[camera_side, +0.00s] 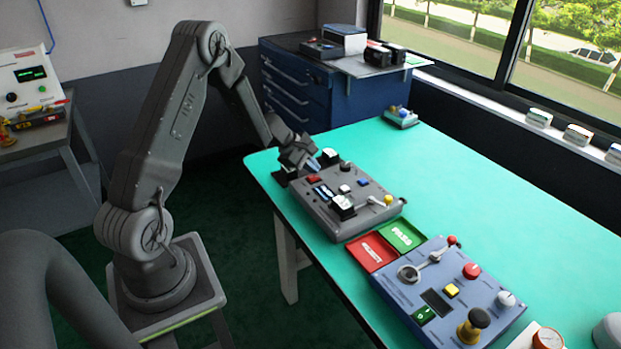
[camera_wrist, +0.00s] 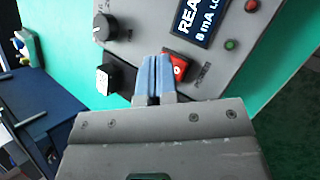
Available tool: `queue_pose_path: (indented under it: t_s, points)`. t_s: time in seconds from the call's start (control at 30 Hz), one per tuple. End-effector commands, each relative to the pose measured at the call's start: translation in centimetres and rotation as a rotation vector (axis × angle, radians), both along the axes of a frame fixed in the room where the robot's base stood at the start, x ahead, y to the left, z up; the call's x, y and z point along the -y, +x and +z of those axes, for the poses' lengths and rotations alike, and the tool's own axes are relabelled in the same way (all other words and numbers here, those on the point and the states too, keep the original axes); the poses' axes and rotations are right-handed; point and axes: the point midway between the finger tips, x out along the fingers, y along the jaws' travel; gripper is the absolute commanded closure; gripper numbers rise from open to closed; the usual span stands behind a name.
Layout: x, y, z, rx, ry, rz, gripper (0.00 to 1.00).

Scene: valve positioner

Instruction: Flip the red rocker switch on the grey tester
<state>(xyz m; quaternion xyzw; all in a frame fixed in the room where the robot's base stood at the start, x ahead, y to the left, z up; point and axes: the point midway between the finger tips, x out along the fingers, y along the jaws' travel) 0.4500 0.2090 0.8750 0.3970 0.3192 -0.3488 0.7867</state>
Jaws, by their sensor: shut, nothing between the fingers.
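The grey tester (camera_side: 352,212) lies on the left part of the green table. Its red rocker switch (camera_side: 314,179) is near the end closest to my arm. In the wrist view the red rocker switch (camera_wrist: 179,68) shows just right of my fingertips, partly hidden by them. My gripper (camera_side: 314,164) is over that end of the tester, and its blue fingers (camera_wrist: 156,75) are shut together and empty. I cannot tell whether the fingertips touch the switch.
A red tray (camera_side: 371,251), a green tray (camera_side: 400,235) and a blue panel (camera_side: 450,295) stand nearer the camera.

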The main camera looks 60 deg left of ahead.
Motion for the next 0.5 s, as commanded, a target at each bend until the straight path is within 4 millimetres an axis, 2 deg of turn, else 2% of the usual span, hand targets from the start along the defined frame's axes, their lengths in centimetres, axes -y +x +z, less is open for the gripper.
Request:
queue_pose_path:
  t_s: [0.5]
  points:
    - [0.03,-0.12,-0.77,-0.002,-0.001,0.0,1.0]
